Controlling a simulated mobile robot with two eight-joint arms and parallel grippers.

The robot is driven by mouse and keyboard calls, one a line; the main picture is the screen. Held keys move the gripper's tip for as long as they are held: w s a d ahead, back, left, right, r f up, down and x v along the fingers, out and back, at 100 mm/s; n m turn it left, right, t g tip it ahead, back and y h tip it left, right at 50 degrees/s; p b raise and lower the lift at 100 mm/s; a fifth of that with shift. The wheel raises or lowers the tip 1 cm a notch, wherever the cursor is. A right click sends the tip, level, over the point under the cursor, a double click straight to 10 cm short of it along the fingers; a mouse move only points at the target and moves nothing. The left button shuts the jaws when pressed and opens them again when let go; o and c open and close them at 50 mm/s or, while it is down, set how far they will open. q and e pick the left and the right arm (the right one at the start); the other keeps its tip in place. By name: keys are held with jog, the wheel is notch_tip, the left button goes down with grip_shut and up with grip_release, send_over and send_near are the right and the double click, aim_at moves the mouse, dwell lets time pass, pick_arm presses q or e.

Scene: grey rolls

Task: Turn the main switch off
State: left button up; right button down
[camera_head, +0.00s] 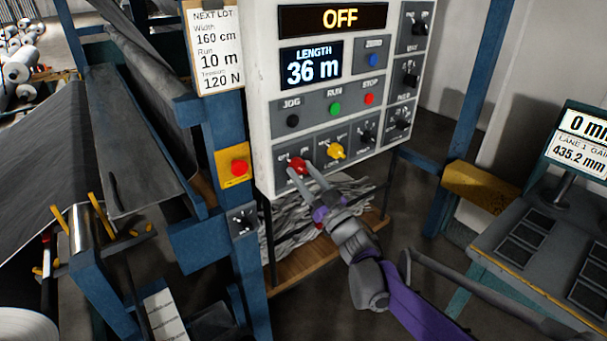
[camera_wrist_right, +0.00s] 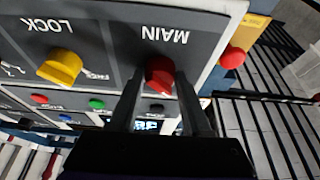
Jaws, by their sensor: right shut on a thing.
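The main switch (camera_head: 298,164) is a red knob at the lower left of the white control panel (camera_head: 262,100). In the right wrist view the red knob (camera_wrist_right: 159,74) sits under the label MAIN, which appears upside down. My right gripper (camera_head: 302,173) reaches in from the lower right. Its two fingers are shut on the red knob, one on each side. The display (camera_head: 333,18) at the top of the panel reads OFF. My left gripper is not in view.
A yellow lock knob (camera_head: 336,151) is close to the right of the red one. JOG, RUN and STOP buttons (camera_head: 369,99) are above. A red button on a yellow box (camera_head: 239,167) stands to the left on a blue post. A bin of grey scraps (camera_head: 290,222) is below.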

jog(key=shift+c, duration=1.8)
grip_release()
jog(key=b+v, duration=0.2)
jog(key=v, duration=0.8)
jog(key=shift+s+d, duration=0.25)
jog(key=shift+s, duration=0.05)
jog(key=shift+f, duration=0.15)
